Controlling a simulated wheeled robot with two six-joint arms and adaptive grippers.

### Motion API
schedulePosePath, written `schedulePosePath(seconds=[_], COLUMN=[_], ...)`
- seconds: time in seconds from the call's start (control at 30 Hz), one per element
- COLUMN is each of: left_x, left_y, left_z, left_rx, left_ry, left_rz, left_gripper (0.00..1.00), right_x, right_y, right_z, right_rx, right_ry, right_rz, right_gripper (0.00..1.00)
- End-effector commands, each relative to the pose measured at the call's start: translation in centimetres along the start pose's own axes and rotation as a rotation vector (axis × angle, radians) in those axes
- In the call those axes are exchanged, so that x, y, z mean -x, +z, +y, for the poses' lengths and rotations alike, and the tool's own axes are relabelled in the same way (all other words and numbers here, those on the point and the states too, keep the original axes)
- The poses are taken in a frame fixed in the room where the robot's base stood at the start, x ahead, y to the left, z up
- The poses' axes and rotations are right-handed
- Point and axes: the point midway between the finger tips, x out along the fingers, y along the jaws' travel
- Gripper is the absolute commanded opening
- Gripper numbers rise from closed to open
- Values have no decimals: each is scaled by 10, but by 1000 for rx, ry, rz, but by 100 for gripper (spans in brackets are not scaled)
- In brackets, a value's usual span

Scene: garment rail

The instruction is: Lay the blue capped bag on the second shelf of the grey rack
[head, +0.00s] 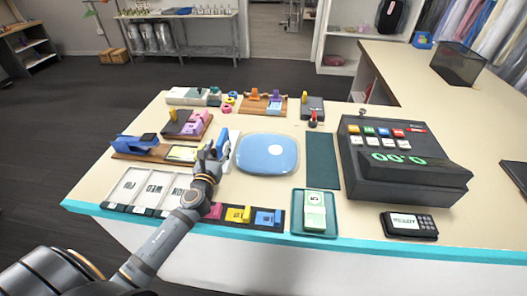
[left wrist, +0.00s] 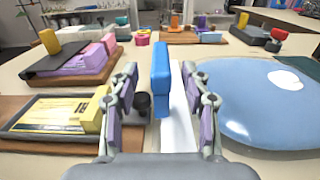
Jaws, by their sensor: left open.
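My left gripper (head: 212,155) is open over the counter, left of a light-blue rounded pad (head: 267,153). In the left wrist view the open fingers (left wrist: 162,105) have an upright blue block (left wrist: 161,78) in the gap between them, above a white strip; whether they touch it I cannot tell. I cannot make out a blue capped bag for certain; a small blue item (head: 422,40) sits on the far right counter. My right gripper is not in view.
A black cash register (head: 400,160), a card reader (head: 408,225) and a teal tray (head: 315,228) with a green pad fill the counter's right. White trays (head: 145,188) and wooden boards with blocks (head: 140,150) crowd the left. The grey floor behind is mostly clear.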

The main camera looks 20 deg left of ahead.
Motion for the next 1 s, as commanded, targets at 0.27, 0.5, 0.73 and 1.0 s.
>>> schedulePosePath(seconds=[0.27, 0.5, 0.73, 1.0], left_x=[-44, -48, -48, -48], left_y=[4, 3, 3, 2], left_z=[0, -1, 0, 0], left_rx=[2, 0, 0, 0], left_ry=[1, -1, -1, -1], left_rz=[-2, -1, -1, -1], left_gripper=[47, 47, 20, 0], right_x=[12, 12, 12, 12], right_y=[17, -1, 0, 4], right_z=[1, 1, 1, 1], right_rx=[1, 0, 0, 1], right_ry=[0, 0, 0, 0], right_rz=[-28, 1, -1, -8], right_gripper=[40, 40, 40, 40])
